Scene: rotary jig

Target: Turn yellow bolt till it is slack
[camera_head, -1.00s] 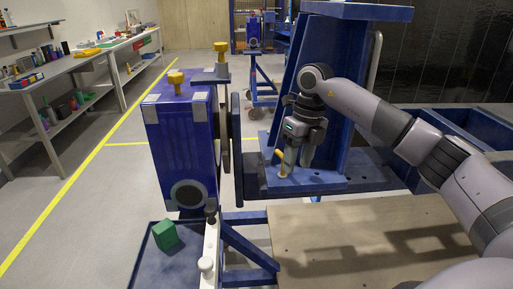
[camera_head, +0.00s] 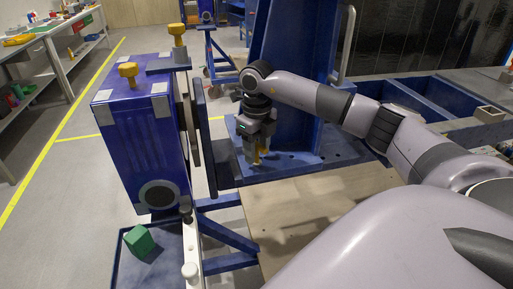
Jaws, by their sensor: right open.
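A small yellow bolt (camera_head: 257,156) stands on the blue base plate (camera_head: 301,160) of the upright jig bracket. My right gripper (camera_head: 258,161) points down at it from above, with open fingers. The fingers appear to be on either side of the bolt and hide part of it. I cannot tell whether they touch it. My left gripper is not in view.
A blue housing (camera_head: 140,135) with yellow knobs (camera_head: 128,70) on top stands left of the plate. A green block (camera_head: 139,240) lies in a blue tray (camera_head: 122,264) below. A wooden board (camera_head: 300,205) lies in front. My arm covers the lower right.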

